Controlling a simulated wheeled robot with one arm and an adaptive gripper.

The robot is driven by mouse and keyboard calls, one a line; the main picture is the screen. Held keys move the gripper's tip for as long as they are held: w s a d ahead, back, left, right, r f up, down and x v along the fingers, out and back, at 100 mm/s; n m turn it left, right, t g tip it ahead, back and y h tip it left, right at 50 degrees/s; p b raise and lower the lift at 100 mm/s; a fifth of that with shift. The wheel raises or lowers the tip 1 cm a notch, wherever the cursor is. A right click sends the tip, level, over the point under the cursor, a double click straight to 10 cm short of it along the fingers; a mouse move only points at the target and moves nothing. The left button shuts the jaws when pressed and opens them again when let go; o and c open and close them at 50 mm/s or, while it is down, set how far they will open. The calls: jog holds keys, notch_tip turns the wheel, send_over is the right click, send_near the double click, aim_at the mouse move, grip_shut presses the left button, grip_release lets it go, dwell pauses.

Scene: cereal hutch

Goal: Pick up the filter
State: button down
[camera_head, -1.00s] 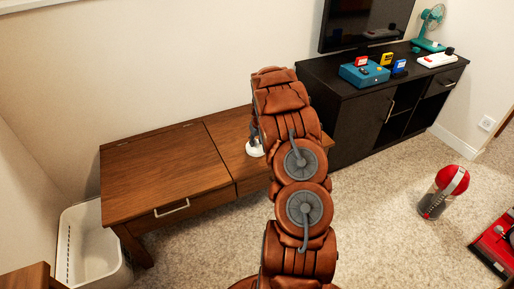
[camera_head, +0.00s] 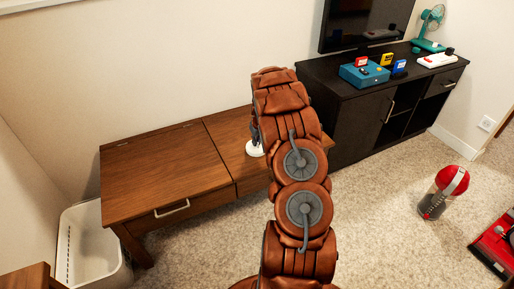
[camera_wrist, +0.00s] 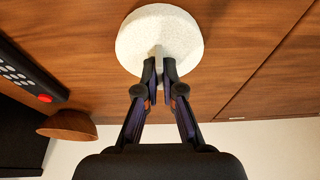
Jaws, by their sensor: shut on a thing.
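The filter (camera_wrist: 158,30) appears in the wrist view as a round, speckled white piece at the top middle, over the brown wooden desk (camera_wrist: 235,55). My gripper (camera_wrist: 159,72) is shut on its near part, with the fingertips close together. In the head view the white filter (camera_head: 254,149) shows as a small patch beside my arm, at the desk (camera_head: 165,165). My arm hides most of the gripper there. I cannot tell whether the filter touches the desk top.
A wooden bowl (camera_wrist: 68,125) and a dark remote (camera_wrist: 30,75) lie left in the wrist view. A black cabinet (camera_head: 345,125) with a blue box (camera_head: 364,76) stands right of the desk. A white bin (camera_head: 92,250) stands left. A red-topped canister (camera_head: 443,192) stands on open carpet.

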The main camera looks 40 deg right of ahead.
jog(key=shift+r+p, duration=0.65)
jog(key=shift+r, duration=2.8)
